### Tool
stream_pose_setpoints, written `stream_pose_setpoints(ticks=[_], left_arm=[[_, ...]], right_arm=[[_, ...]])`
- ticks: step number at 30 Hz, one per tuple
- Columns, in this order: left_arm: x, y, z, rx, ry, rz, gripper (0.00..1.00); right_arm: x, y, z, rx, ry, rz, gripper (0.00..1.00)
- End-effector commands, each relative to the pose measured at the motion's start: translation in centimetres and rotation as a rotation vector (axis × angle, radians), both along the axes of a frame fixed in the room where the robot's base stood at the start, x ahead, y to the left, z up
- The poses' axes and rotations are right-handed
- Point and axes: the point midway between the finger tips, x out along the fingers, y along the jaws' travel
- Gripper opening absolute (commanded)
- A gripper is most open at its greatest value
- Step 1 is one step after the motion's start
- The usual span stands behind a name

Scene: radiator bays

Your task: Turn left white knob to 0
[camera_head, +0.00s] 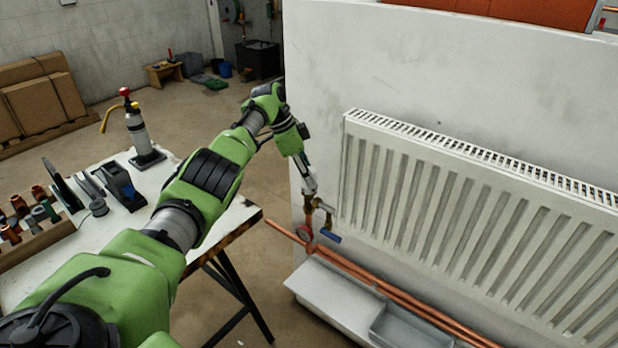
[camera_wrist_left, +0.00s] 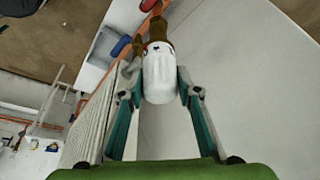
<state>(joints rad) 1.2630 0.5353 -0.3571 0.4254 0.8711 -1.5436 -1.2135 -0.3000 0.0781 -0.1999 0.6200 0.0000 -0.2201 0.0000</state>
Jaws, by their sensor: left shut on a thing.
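The white knob (camera_wrist_left: 159,75) sits on a brass valve at the left end of the radiator. In the left wrist view it lies between the two fingers of my left gripper (camera_wrist_left: 160,90), which is shut on it. In the head view my left gripper (camera_head: 308,187) reaches down to the knob from above, and the knob is mostly hidden by the fingers. The brass valve (camera_head: 308,208) shows just below. The number that the knob points to cannot be read. My right gripper is not in view.
The white radiator (camera_head: 450,210) hangs on the wall just right of the gripper. A blue-handled valve (camera_head: 330,237) and copper pipes (camera_head: 390,293) lie below it. A workbench (camera_head: 220,228) with tools stands at the left. Open floor lies behind the bench.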

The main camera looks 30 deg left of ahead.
Motion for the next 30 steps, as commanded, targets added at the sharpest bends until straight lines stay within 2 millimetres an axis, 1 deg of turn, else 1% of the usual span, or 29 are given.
stream_pose_setpoints(ticks=[7,8,9,10,19,22,26,30], left_arm=[[-0.1,0.0,-0.2,0.001,0.005,-0.002,0.09],[-0.1,0.0,-0.2,0.001,0.005,-0.002,0.33],[-0.1,0.0,-0.2,0.001,0.005,-0.002,0.44],[-0.1,0.0,-0.2,0.002,0.004,-0.002,0.48],[0.0,0.0,0.0,0.0,0.001,0.0,0.48],[-0.1,0.1,0.4,0.001,-0.001,-0.001,0.48],[-0.4,0.7,2.0,0.001,-0.003,-0.001,0.48],[-1.2,1.6,4.8,0.002,-0.003,-0.001,0.48]], right_arm=[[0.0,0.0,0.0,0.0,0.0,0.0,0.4],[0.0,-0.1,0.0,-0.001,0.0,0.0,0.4],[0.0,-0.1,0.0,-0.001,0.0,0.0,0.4],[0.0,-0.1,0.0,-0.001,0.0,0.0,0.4],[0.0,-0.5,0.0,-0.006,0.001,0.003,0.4],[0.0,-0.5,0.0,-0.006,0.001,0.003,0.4],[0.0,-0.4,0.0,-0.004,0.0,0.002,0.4],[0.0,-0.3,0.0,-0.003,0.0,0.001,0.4]])
